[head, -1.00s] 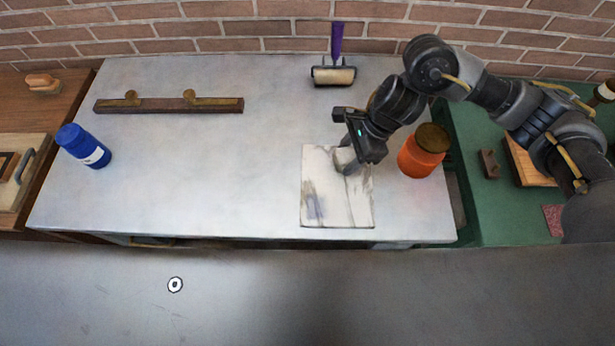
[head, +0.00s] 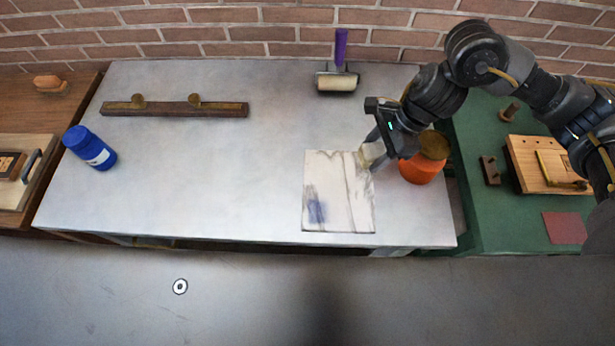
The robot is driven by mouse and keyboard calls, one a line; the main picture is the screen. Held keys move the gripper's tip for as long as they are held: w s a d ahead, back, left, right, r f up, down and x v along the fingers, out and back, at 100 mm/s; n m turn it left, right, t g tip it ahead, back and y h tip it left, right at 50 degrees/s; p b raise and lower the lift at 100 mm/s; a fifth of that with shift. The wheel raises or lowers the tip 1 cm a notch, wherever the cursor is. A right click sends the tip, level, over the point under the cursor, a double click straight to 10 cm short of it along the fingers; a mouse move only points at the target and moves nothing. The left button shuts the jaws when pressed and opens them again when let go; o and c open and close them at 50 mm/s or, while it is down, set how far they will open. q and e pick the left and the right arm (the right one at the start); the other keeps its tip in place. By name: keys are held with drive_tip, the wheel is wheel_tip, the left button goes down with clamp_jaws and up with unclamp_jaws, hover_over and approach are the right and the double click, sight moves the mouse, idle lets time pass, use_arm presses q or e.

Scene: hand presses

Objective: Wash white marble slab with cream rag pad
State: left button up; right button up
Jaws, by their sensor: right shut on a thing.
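The white marble slab (head: 335,180) lies flat near the front right of the metal table. It has grey veins and a bluish-grey smudge (head: 316,208) at its lower left. My right gripper (head: 379,146) is shut on the cream rag pad (head: 371,154), at the slab's upper right corner. The pad is partly hidden by the fingers, and I cannot tell whether it touches the slab. My left gripper is not in view.
The table's middle is clear. A green table (head: 490,225) adjoins on the right.

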sight(371, 151)
drive_tip(key=shift+r+p, duration=0.75)
drive_tip(key=shift+r, duration=0.85)
drive_tip(key=shift+d, duration=0.1)
